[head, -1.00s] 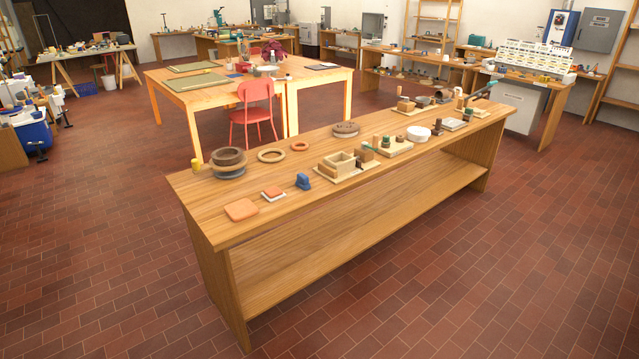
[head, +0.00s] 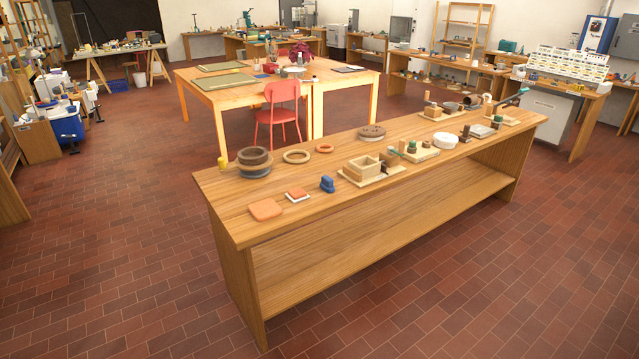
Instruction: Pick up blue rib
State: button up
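A small dark blue object (head: 327,184) stands on the long wooden bench (head: 226,200), right of the orange pieces. It is too small to tell for sure whether it is the blue rib. A longer blue-grey piece (head: 517,95) lies at the bench's far right end, its shape unclear. My gripper is not in view.
A flat orange slab (head: 265,210) and a smaller orange-topped block (head: 297,194) lie on the near left of the bench. Rings, a wooden box (head: 364,168) and a white round piece (head: 446,140) stand farther along. The tiled floor in front is clear.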

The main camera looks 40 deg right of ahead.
aim_at(326, 184)
jog(key=i, duration=0.85)
jog(key=z, duration=0.05)
